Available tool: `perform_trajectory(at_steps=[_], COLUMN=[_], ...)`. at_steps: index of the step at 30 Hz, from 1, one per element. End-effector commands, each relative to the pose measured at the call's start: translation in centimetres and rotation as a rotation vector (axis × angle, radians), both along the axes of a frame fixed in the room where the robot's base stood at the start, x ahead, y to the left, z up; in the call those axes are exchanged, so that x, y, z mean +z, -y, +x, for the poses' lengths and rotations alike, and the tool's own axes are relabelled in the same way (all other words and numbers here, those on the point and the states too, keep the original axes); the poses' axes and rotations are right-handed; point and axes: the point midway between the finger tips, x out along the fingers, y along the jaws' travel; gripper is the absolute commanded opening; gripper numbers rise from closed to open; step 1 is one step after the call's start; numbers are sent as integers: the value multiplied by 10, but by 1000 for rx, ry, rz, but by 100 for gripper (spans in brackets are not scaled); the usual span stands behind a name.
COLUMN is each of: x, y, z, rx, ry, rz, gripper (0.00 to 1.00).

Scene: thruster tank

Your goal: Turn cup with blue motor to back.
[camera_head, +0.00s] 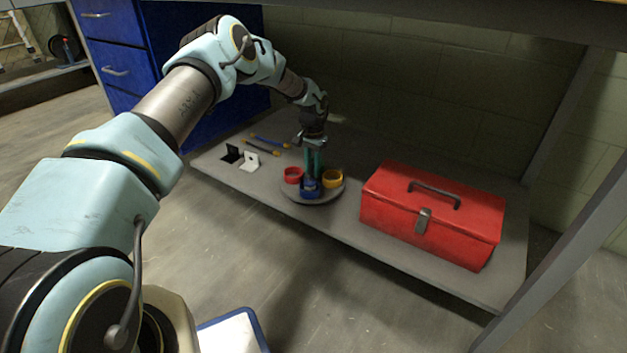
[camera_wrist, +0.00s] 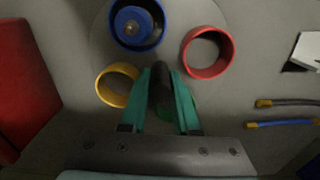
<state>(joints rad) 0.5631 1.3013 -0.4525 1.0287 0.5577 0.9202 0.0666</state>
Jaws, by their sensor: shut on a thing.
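A round grey turntable (camera_head: 318,199) lies on the shelf, carrying coloured cups. The blue cup (camera_head: 311,191) is at its front; in the wrist view, the blue cup (camera_wrist: 116,38) has a motor (camera_wrist: 132,29) inside. The red cup (camera_head: 293,175) is at the left and the yellow cup (camera_head: 332,179) at the right. They also show in the wrist view, red (camera_wrist: 190,66) and yellow (camera_wrist: 103,92). My gripper (camera_wrist: 163,80), with green fingers, is shut on a dark upright post (camera_wrist: 162,88). A green curved edge shows between the fingers, mostly hidden. The post's foot is unclear.
A red toolbox (camera_head: 430,215) stands right of the turntable. Left of it are a white piece (camera_head: 250,161), a black piece (camera_head: 231,153) and cables (camera_head: 265,143). A wall is behind the shelf. A leg (camera_head: 560,275) stands at the right.

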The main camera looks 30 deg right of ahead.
Motion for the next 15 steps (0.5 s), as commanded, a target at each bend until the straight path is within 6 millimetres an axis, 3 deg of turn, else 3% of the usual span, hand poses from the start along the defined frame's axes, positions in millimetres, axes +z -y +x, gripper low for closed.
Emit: perform_trajectory(at_steps=[7, 15], x=[1, 0], y=[0, 0], z=[0, 1], rx=[-240, -269], ry=[1, 1], rz=[0, 0], gripper=[0, 0])
